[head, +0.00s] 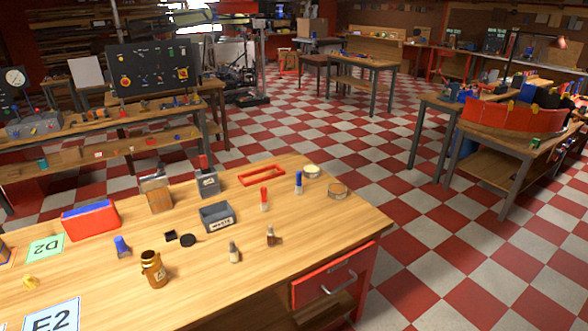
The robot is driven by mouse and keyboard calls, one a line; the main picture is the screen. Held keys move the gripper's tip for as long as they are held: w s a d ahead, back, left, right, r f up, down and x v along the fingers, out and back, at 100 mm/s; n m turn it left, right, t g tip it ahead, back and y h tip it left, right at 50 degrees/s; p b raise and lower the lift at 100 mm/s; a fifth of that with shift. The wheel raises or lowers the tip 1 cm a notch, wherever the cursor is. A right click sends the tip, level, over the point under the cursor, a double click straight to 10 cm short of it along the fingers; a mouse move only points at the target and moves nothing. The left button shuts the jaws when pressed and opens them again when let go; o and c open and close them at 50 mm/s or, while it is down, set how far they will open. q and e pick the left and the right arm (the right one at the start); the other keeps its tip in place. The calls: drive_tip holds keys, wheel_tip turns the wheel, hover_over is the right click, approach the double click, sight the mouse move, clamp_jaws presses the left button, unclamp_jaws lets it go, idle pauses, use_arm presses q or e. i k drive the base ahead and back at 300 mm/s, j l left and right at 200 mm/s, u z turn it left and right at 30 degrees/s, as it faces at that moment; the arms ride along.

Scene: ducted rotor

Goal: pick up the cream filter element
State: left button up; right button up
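A small round cream piece (312,171) lies near the far right corner of the wooden workbench (320,235). It is low and ring-like or tin-like; at this size I cannot tell for sure that it is the filter element. Close to it, a bit nearer and to the right, lies a similar round piece with a tan-brown top (337,191). The two look apart. Neither of my grippers shows in the head view.
Near the round pieces stand a blue-topped bottle (298,183), a red-topped bottle (264,200) and a red frame (261,175). A grey bin (217,217), a brown jar (153,270) and two small bottles stand further left and nearer. The bench's right front surface is clear.

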sight(233, 249)
drive_tip(key=i+l+u, duration=0.1)
drive_tip(key=u, duration=0.25)
drive_tip(key=l+u, duration=0.15)
drive_tip(key=u, duration=0.2)
drive_tip(key=i, duration=0.05)
